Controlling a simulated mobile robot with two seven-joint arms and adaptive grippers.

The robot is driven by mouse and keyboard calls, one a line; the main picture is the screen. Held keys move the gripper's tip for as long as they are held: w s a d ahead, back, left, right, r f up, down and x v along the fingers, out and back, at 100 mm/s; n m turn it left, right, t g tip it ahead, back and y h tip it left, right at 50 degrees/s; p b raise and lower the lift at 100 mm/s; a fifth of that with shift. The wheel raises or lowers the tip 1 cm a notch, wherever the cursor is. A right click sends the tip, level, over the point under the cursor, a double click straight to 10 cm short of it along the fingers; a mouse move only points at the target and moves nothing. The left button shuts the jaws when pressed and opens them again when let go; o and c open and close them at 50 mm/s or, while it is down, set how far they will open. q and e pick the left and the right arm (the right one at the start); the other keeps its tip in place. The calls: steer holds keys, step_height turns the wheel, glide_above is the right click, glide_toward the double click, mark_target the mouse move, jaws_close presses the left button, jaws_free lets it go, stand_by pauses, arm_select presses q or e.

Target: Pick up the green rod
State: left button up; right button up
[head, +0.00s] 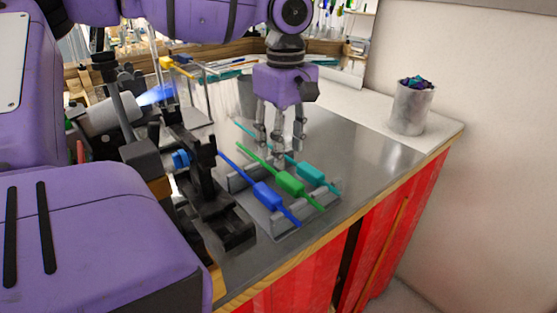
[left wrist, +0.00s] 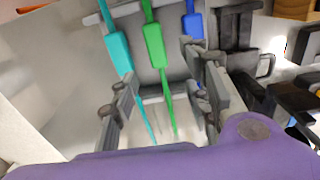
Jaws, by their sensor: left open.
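The green rod (head: 290,183) has a thick green block along it and lies across a grey rack (head: 305,217), between a blue rod (head: 266,195) and a teal rod (head: 311,172). My left gripper (head: 281,150) points down, open and empty, over the rear part of the rods in the head view. In the left wrist view, the green rod (left wrist: 154,45) runs into the gap between the open fingers (left wrist: 165,95). The teal rod (left wrist: 118,50) passes close to the left finger; contact cannot be told. The blue rod (left wrist: 193,22) is beyond the right finger. My right gripper is not in view.
A black burner stand (head: 205,185) with a blue flame (head: 156,95) stands left of the rack. A grey cup (head: 411,108) with dark pieces stands at the back right. The metal tabletop (head: 365,155) right of the rack is clear.

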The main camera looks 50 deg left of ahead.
mark_target(286, 176)
arm_select(q)
step_height(286, 176, down, 8)
steer(key=shift+w+d+r+b, duration=0.1)
steer(key=shift+d+r+b, duration=0.1)
steer(key=shift+b, duration=0.15)
steer(key=shift+a, duration=0.1)
steer(key=c, duration=1)
